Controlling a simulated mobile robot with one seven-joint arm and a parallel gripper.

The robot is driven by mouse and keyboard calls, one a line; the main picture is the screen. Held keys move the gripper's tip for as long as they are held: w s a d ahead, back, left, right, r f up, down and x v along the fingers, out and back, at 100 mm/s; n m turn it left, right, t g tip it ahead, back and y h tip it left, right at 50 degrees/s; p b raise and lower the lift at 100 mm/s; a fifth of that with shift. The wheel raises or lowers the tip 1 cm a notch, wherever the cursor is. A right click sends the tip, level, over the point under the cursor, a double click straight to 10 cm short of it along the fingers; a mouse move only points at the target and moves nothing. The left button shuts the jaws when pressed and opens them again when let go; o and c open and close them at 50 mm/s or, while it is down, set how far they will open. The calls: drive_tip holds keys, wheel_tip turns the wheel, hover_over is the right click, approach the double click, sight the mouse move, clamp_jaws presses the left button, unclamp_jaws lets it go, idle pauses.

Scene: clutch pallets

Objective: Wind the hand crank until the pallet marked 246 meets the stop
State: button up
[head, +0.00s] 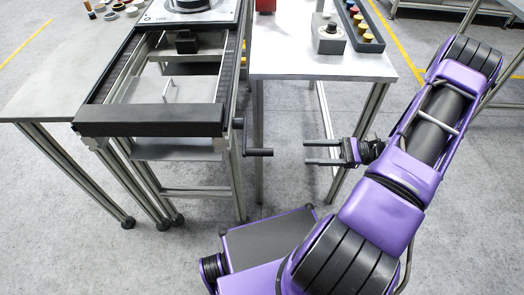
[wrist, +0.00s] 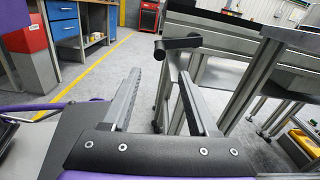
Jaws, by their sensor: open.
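The hand crank (head: 258,152) is black and sticks out from the right side of the conveyor frame (head: 150,122), its grip pointing right. My gripper (head: 309,152) is open and empty, to the right of the crank's grip and apart from it. In the wrist view the crank (wrist: 180,43) appears beyond and above my open fingertips (wrist: 159,75). A pallet (head: 190,14) with a round grey part sits at the far end of the conveyor, cut by the top edge. Its small marking is not readable. I cannot make out the stop for sure.
A steel table (head: 320,66) stands right of the conveyor, bearing a grey device (head: 328,38) and a tray (head: 362,42) of coloured parts. A side table (head: 50,92) stands left. The floor between the crank and my gripper is clear.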

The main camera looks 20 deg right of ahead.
sight(246, 151)
drive_tip(key=x, duration=1.4)
drive_tip(key=shift+a+p, duration=0.25)
drive_tip(key=shift+p, duration=0.05)
clamp_jaws()
drive_tip(key=shift+w, duration=0.1)
idle(0.5)
